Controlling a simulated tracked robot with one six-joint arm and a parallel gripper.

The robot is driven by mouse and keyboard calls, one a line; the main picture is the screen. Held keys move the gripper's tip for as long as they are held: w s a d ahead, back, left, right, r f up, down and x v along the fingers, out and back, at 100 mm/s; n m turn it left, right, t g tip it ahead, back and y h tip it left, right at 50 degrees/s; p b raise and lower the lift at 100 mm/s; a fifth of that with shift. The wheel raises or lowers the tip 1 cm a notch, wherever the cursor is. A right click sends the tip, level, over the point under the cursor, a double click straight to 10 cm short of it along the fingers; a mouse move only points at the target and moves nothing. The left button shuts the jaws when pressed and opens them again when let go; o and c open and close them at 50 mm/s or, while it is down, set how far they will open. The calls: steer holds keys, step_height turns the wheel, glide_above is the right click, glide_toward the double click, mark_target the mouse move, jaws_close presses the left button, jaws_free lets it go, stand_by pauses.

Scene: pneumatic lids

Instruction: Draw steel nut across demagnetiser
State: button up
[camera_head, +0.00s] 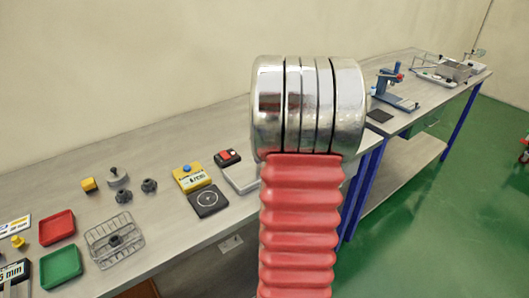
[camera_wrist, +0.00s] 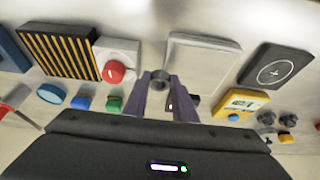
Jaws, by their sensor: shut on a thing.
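My gripper (camera_wrist: 159,77) has dark purple fingers shut on a small dark steel nut (camera_wrist: 158,84) in the wrist view. In that picture the nut is between the red-button box and a pale metal plate, near the plate's left edge; its height is unclear. The pale plate (camera_wrist: 203,60), with a red and black switch beside it, looks like the demagnetiser, though no label is readable. In the head view the plate (camera_head: 243,178) and switch (camera_head: 227,157) are partly visible. There my arm hides the gripper and nut.
A yellow meter (camera_head: 190,177) adjoins a black pad (camera_head: 207,200). Left are a wire basket (camera_head: 101,244), red tray (camera_head: 57,227) and green tray (camera_head: 61,267). The wrist view shows a black-and-yellow striped block (camera_wrist: 57,50) and a red-button box (camera_wrist: 118,48).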

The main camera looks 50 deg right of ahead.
steer(key=shift+f, duration=0.45)
steer(key=shift+w+a, duration=0.7)
steer(key=shift+a, duration=1.6)
steer(key=shift+w+a, duration=0.65)
steer(key=shift+a, duration=1.6)
steer(key=shift+w+a, duration=0.7)
steer(key=shift+a, duration=1.6)
steer(key=shift+w+a+r, duration=0.1)
steer(key=shift+a+r, duration=0.25)
steer(key=shift+r, duration=0.2)
steer(key=shift+w+a+r, duration=0.1)
steer(key=shift+a+r, duration=0.2)
steer(key=shift+r, duration=2.15)
